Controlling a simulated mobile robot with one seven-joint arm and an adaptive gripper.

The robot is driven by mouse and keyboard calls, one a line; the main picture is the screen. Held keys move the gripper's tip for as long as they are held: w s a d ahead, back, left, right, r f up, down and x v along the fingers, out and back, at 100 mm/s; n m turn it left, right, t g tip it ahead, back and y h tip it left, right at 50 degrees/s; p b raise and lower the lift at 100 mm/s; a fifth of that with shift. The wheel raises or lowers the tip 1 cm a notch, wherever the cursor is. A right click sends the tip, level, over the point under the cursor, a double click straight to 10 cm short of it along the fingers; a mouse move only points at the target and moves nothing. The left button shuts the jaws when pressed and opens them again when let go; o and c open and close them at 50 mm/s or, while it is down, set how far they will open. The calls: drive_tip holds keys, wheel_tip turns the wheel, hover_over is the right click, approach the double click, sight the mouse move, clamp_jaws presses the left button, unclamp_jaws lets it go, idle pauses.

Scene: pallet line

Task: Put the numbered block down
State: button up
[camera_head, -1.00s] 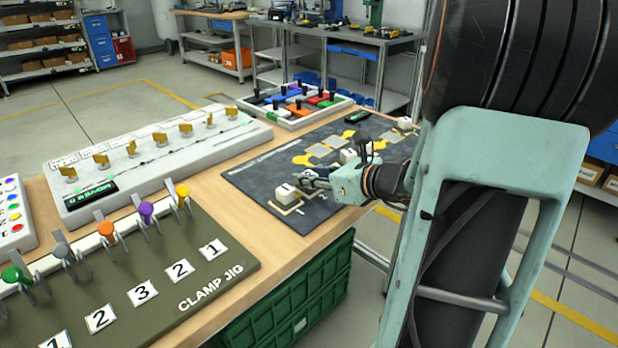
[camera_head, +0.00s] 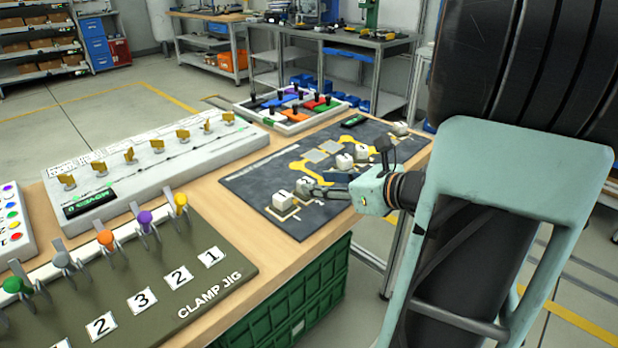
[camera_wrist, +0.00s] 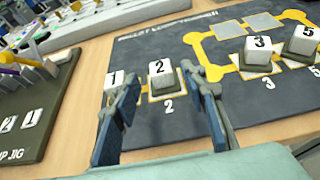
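The white block numbered 2 (camera_wrist: 161,76) stands upright on the pale square marked 2 on the dark board (camera_wrist: 150,35). It also shows in the head view (camera_head: 304,186). My gripper (camera_wrist: 160,88) is open, with its two blue-grey fingers spread to either side of the block's near side and visible gaps between them and it. In the head view my gripper (camera_head: 322,189) is low over the board, just right of block 2. The left finger partly hides block 1 (camera_wrist: 114,80). Block 3 (camera_wrist: 258,50) and block 5 (camera_wrist: 302,40) stand on squares to the right.
A clamp jig (camera_head: 150,285) with coloured levers lies at the near left. A white panel with yellow switches (camera_head: 150,168) stands behind it. A tray with coloured sections (camera_head: 292,108) is beyond the board. A green crate (camera_head: 300,300) is below the table edge.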

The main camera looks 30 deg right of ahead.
drive_tip(key=p+v, duration=0.1)
drive_tip(key=v, duration=0.5)
drive_tip(key=shift+s, duration=0.1)
